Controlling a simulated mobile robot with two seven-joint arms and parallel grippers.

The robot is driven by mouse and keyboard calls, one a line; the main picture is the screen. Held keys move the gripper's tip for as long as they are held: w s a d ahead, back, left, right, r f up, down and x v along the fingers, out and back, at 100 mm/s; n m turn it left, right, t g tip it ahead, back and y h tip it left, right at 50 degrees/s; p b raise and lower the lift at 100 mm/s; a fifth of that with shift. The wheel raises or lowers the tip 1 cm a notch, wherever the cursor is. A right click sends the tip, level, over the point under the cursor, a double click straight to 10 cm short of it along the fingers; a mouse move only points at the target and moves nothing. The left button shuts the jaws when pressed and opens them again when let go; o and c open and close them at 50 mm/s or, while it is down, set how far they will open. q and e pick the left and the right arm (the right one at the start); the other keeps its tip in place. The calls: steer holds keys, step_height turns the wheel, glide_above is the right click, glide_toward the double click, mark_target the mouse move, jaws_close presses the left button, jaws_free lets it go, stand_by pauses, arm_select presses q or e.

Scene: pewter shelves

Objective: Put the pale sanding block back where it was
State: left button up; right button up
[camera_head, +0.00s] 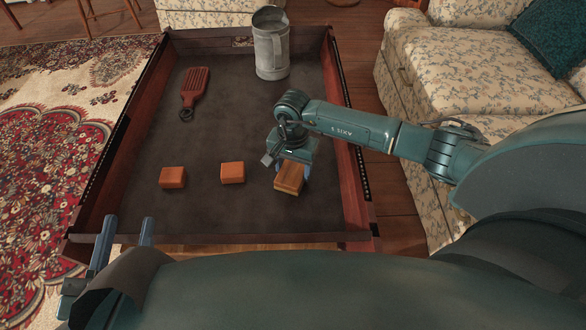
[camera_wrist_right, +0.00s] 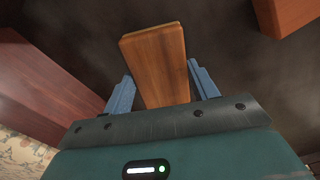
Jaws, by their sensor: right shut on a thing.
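The sanding block (camera_head: 289,178), a light brown wooden block, is at the right of the dark shallow tray in the head view. My right gripper (camera_head: 291,167) comes down from above and is shut on it. In the right wrist view the block (camera_wrist_right: 155,62) sits between the two blue fingers and sticks out past them. I cannot tell whether it touches the tray floor. My left gripper (camera_head: 126,232) is at the lower left, outside the tray's front edge, with its two blue fingers apart and nothing between them.
Two orange-brown blocks (camera_head: 232,172) (camera_head: 173,177) lie in a row left of the held block. A red-brown brush or comb (camera_head: 194,90) and a grey metal jug (camera_head: 270,45) are farther back. The tray has raised wooden walls (camera_head: 350,190); its middle floor is clear.

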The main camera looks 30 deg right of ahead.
mark_target(293, 169)
steer(key=shift+f, duration=0.15)
steer(key=o, duration=1)
steer(key=shift+r, duration=0.2)
step_height(293, 169, up, 4)
steer(key=shift+w+r+p, duration=0.1)
steer(key=shift+p, duration=0.75)
arm_select(q)
steer(key=shift+s+a+g+y+p, duration=0.1)
steer(key=shift+a+g+y+p, duration=0.25)
steer(key=shift+p, duration=0.6)
arm_select(e)
steer(key=shift+r, duration=3.9)
